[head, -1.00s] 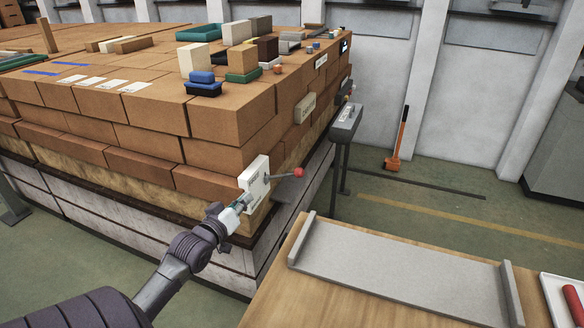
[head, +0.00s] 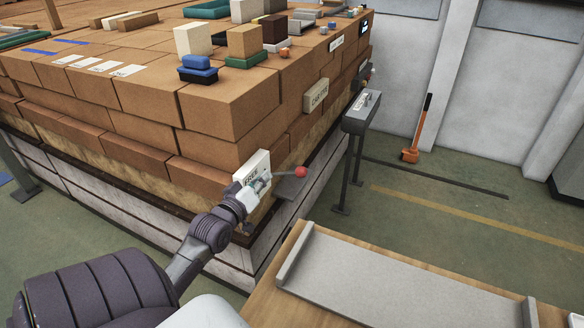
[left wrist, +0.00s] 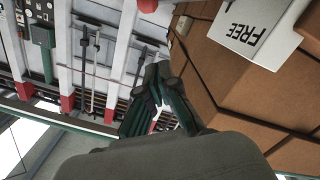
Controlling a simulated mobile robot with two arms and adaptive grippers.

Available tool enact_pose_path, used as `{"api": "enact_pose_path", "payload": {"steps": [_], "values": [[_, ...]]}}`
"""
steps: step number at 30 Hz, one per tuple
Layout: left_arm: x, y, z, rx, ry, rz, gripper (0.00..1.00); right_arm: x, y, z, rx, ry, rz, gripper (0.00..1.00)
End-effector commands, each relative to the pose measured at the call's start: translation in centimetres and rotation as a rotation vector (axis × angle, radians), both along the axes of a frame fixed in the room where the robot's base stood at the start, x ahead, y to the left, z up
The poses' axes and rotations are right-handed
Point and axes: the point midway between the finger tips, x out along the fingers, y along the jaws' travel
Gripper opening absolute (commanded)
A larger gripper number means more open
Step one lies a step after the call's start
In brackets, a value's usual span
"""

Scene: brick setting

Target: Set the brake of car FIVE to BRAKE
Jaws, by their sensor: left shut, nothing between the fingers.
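The brake lever with its red knob (head: 301,172) sticks out to the right at the near corner of the loaded brick car (head: 225,105). A white plate (head: 252,168) stands behind it; in the left wrist view the plate (left wrist: 250,30) reads "FREE". A tan sign (head: 316,96) on the car's side seems to read "CAR FIVE". My left gripper (head: 264,182) is in front of the plate, left of the knob, close to the lever's bar; I cannot tell whether it touches. In the left wrist view its fingers (left wrist: 154,90) are together and empty. My right gripper is out of view.
A wooden table with a grey tray (head: 370,280) is at the lower right. A grey post box (head: 361,112) stands beside the car.

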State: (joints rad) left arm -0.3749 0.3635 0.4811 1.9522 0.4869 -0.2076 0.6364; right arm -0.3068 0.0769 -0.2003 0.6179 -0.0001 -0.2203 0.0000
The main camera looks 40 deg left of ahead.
Motion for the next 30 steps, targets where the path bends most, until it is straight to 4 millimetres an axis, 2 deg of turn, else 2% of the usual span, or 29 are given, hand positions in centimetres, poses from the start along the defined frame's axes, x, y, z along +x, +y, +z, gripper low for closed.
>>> {"api": "enact_pose_path", "payload": {"steps": [3,7,13,18,24,30], "values": [[0.6,0.2,0.1,0.0,-0.001,0.0,0.0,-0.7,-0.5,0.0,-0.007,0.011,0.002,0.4],[2.2,0.6,0.1,0.003,-0.002,-0.001,0.0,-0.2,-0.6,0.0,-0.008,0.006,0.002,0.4],[6.3,1.8,-0.1,0.001,-0.003,0.0,0.0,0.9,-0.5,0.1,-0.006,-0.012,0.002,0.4],[9.7,2.8,-0.2,0.002,-0.002,0.0,0.0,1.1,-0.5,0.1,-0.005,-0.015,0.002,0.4],[10.7,1.3,-2.7,-0.001,0.001,0.0,0.0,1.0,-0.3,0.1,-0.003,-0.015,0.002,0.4],[11.1,0.7,-3.5,0.001,0.0,-0.001,0.0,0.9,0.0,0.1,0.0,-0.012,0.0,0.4]]}}
